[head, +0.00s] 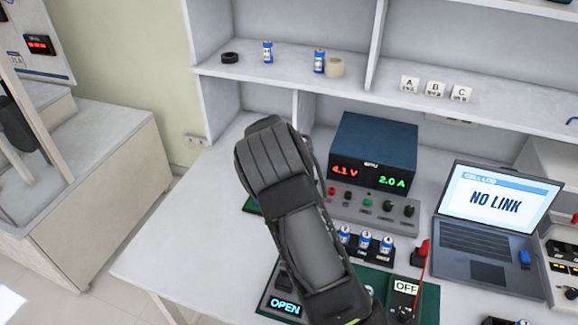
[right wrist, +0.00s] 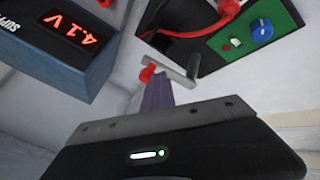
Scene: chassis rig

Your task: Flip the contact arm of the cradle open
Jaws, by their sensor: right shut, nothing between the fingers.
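In the right wrist view, my right gripper (right wrist: 155,90) is shut and empty. Its narrow fingers are beside a thin grey metal contact arm (right wrist: 177,68) with a red knob (right wrist: 148,73) at one end. The fingertips are very close to the knob; I cannot tell whether they touch. The contact arm reaches toward a black part of the cradle (right wrist: 195,50) beside a green panel. In the head view, my right arm covers the cradle and its own fingers. A green corner (head: 251,205) shows left of the arm. My left gripper is not in view.
A blue power supply (head: 375,150) reads 4.1 V and stands close to the gripper. A display reading OPEN (head: 285,307) is on a green board at the front. Small cells (head: 365,241) stand in a row right of my arm. A laptop (head: 490,225) stands at right.

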